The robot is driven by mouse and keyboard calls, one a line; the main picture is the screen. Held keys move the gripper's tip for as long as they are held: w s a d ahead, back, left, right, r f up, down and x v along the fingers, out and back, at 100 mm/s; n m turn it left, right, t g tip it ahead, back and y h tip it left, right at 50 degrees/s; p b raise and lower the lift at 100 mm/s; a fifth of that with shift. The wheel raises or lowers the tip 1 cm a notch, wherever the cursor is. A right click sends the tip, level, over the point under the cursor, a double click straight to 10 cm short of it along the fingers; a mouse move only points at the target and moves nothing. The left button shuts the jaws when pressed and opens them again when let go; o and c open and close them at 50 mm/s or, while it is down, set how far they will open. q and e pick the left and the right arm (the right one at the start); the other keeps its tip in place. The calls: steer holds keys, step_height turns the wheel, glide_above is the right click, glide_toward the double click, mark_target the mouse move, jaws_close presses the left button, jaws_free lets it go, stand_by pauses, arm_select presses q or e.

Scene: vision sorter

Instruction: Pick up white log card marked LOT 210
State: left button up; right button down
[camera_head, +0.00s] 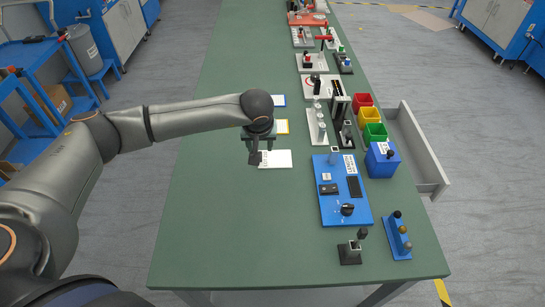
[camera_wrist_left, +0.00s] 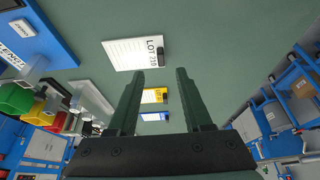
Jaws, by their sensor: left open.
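The white log card marked LOT 210 (camera_wrist_left: 130,54) lies flat on the green table, with a small black block on its edge by the lettering. It also shows in the head view (camera_head: 278,159), its left part partly covered by my gripper. My left gripper (camera_head: 254,157) is over the card's left end. In the left wrist view my left gripper (camera_wrist_left: 161,72) is open, with nothing between its fingers, and the card is beyond the fingertips. I cannot tell the exact height above the card. My right gripper is not in view.
A yellow-edged card (camera_head: 284,127) and a blue-edged card (camera_head: 279,100) lie farther back in line. A blue panel (camera_head: 329,207), a blue box (camera_head: 382,161) and coloured bins (camera_head: 374,132) stand to the right. The table's front left (camera_head: 230,230) is clear.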

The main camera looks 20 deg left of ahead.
mark_target(275, 157)
arm_select(q)
steer(key=shift+p+x, duration=0.35)
steer(key=shift+x, duration=2.95)
steer(key=shift+a, duration=0.1)
steer(key=shift+c, duration=0.2)
jaws_close()
